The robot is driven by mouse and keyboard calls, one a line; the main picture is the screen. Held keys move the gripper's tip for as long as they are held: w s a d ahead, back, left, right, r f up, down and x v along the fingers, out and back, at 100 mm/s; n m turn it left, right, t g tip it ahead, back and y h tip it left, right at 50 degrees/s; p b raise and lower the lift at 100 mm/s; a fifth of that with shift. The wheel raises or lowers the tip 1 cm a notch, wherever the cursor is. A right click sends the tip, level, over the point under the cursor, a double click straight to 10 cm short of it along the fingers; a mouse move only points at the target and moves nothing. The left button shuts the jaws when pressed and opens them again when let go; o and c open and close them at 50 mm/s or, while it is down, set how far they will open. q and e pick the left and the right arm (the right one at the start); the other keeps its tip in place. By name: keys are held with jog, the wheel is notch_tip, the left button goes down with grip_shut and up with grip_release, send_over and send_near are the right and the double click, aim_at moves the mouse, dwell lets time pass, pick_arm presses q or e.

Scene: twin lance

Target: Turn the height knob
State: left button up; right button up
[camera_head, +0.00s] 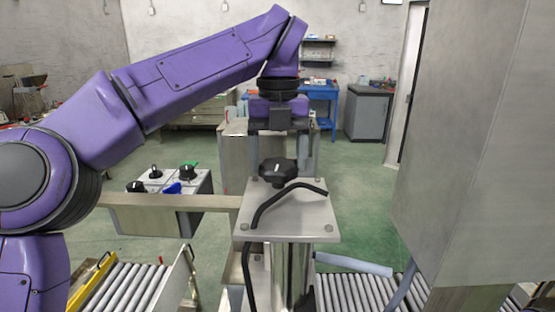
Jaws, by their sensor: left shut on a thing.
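The height knob (278,171) is a black lobed knob on top of a pale metal plate (290,228) with bolts at its corners. The plate sits on a shiny upright post (290,277). My left arm comes in from the left, and its left gripper (279,148) points down in line with the knob. It is shut on the height knob, though the fingertip contact is hard to make out against the grey behind. A bent black rod (285,197) lies across the plate in front of the knob. My right gripper is not in view.
A control box (165,184) with black knobs stands at the left behind a horizontal beam (170,201). Roller conveyors (130,288) run at the lower left and behind the post at right. A large grey cabinet (470,150) blocks the right side. Green floor lies beyond.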

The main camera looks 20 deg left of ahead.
aim_at(277, 162)
pick_arm(q)
jog(key=shift+f+n+b, duration=0.1)
jog(key=shift+n+b, duration=0.35)
jog(key=shift+n, duration=1.25)
jog(key=o, duration=1.1)
jog(key=shift+c, duration=0.2)
notch_tip(277, 162, up, 11)
jog(key=p, duration=0.7)
jog(key=shift+f, duration=0.2)
jog(key=shift+a, duration=0.1)
